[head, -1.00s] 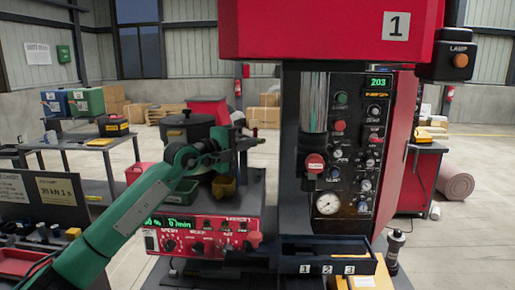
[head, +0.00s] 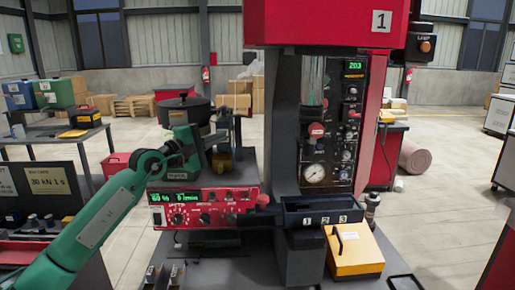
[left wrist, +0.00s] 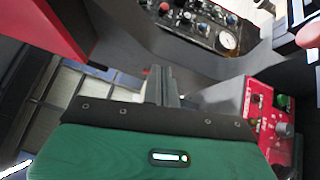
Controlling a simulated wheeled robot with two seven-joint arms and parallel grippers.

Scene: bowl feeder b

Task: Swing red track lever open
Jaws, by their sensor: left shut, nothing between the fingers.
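My left gripper (head: 216,138) is up above the red control box (head: 205,208), in front of the dark feeder bowl (head: 185,108), and apart from the red knob. In the left wrist view its dark fingers (left wrist: 160,84) are together and empty. A small red spot shows beside the fingertips there; I cannot tell what it is. My right gripper is not in view.
The press column with its gauge panel (head: 336,120) stands right of the box. A yellow box with a black handle (head: 353,252) is at the front right.

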